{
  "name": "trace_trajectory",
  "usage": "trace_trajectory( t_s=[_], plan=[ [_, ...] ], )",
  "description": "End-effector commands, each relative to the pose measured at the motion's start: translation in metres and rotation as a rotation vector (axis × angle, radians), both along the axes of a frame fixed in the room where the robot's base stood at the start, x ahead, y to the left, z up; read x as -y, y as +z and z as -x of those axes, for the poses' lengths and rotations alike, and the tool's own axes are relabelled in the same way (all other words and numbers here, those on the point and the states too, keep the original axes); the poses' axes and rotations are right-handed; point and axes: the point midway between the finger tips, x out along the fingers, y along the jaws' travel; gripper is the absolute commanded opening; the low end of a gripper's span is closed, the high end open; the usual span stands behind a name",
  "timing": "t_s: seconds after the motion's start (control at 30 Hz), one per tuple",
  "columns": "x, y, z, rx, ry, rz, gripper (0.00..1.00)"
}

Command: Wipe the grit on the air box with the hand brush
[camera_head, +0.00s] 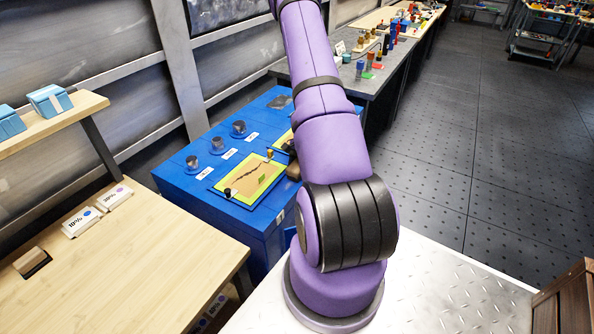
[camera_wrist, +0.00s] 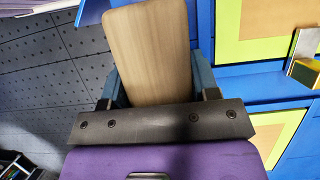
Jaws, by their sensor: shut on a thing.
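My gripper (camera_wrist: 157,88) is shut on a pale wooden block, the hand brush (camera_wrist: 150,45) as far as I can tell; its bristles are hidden. In the head view my arm hides most of the gripper, which is by the right edge of a lime-bordered tan panel (camera_head: 238,183). This panel lies on the blue cabinet (camera_head: 183,178), and I take it for the air box area. A dark jagged streak, perhaps the grit, runs across the tan.
Several grey knobs (camera_head: 239,128) stand on the cabinet behind the panel. A wooden bench (camera_head: 120,255) is at left, with blue packs (camera_head: 50,100) on a shelf above. A grey counter (camera_head: 375,80) with small parts runs to the back. The dark floor (camera_head: 500,140) at right is clear.

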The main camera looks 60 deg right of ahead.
Motion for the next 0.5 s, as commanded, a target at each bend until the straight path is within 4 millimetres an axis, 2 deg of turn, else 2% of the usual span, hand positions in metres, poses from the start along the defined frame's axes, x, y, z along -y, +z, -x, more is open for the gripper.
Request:
trace_trajectory(
  t_s=[0.27, 0.5],
  plan=[
    [0.005, -0.003, -0.001, 0.0, 0.001, -0.001, 0.36],
    [-0.008, -0.003, 0.0, -0.001, 0.001, -0.005, 0.36]
  ],
)
